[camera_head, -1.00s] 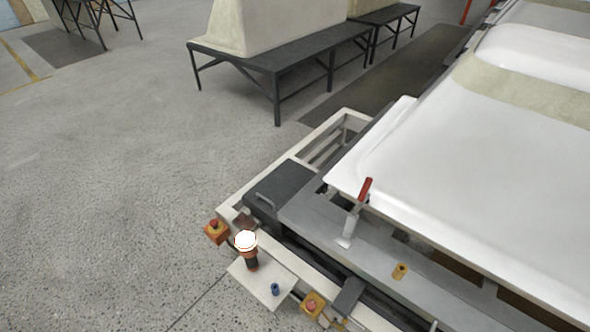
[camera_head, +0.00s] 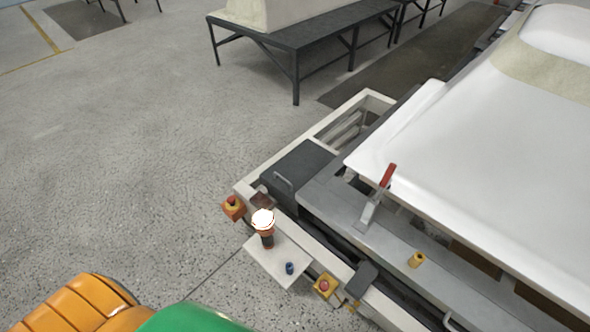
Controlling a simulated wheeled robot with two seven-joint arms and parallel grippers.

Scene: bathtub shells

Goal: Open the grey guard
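The grey guard (camera_head: 299,168) looks to be the dark grey box-like cover with a light bar handle (camera_head: 284,182) on its near side. It sits at the near left corner of the machine frame and looks shut. Orange and green parts of my own body show at the bottom left edge, well apart from the guard. Neither of my grippers is in view.
A red-handled clamp (camera_head: 379,195) stands beside the white tub shell (camera_head: 470,140). The floor at left is clear.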

